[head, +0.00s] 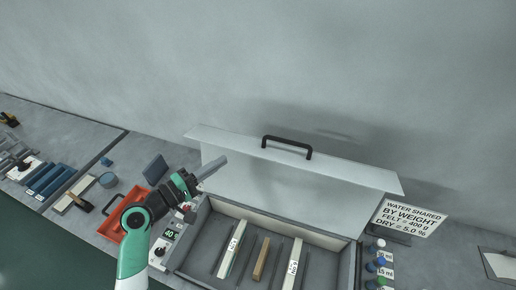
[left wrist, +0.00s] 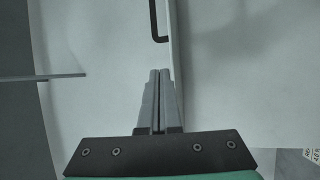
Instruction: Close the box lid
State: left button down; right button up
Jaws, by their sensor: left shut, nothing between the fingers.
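The box (head: 208,232) stands open on the bench, with several bars lying inside it. Its pale lid (head: 352,182) is raised behind it, with a black handle (head: 287,147) on its upper part. My left gripper (head: 218,165) is shut and empty near the lid's left end. In the left wrist view the shut fingers (left wrist: 158,75) point along the lid (left wrist: 100,45), below the handle (left wrist: 158,22); I cannot tell whether they touch it. My right gripper is not in view.
A sign (head: 408,219) and several small capped bottles (head: 380,262) stand right of the box. An orange tray (head: 112,224) and a scale with a green display (head: 168,234) are on the left. A grey wall rises behind.

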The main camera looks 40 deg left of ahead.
aim_at(258, 145)
pick_arm(q)
jog(key=w, duration=0.5)
jog(key=w+b, duration=0.1)
jog(key=w, duration=0.9)
jog(key=shift+d, duration=0.4)
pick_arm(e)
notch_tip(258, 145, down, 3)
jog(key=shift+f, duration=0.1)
pick_arm(q)
jog(key=shift+b, duration=0.3)
